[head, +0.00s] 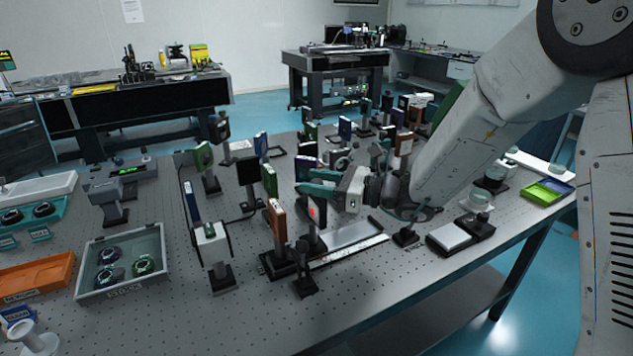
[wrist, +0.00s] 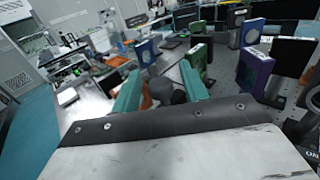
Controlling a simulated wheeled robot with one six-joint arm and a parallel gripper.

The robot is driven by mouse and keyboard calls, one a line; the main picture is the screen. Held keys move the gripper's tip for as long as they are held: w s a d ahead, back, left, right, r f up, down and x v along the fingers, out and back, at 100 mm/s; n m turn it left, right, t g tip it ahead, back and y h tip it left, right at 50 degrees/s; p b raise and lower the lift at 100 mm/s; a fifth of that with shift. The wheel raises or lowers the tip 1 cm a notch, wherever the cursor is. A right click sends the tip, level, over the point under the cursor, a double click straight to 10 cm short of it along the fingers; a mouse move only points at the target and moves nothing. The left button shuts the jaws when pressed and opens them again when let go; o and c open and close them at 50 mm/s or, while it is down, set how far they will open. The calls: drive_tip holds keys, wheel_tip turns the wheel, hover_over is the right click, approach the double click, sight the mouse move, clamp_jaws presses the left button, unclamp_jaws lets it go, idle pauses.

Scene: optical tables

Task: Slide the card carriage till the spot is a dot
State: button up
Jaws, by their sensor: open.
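A small dark card (head: 316,222) stands upright on its carriage on a rail (head: 352,234) in the middle of the head view. A red spot shows on the card; it is too small to judge its exact shape. A pale scale strip (head: 350,250) runs along the rail's front. My gripper (head: 306,182) is above and slightly behind the card, with teal fingers apart and empty. In the wrist view my gripper (wrist: 160,92) also shows open, with a dark round post (wrist: 165,88) beyond or between the fingers; I cannot tell which.
An orange-brown framed optic (head: 277,220) stands close left of the card. A white box on a post (head: 212,243) is further left. Several mounted optics crowd the table behind. A grey tray (head: 125,264) holds round mounts.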

drive_tip(key=shift+a, duration=0.1)
clamp_jaws()
drive_tip(key=d, duration=0.1)
drive_tip(key=w+d, duration=0.1)
drive_tip(key=shift+w+d, duration=0.25)
drive_tip(key=shift+d, duration=0.05)
unclamp_jaws()
drive_tip(key=shift+d, duration=0.1)
drive_tip(key=v, duration=0.7)
drive_tip(key=shift+d, duration=0.35)
drive_tip(key=shift+s, duration=0.1)
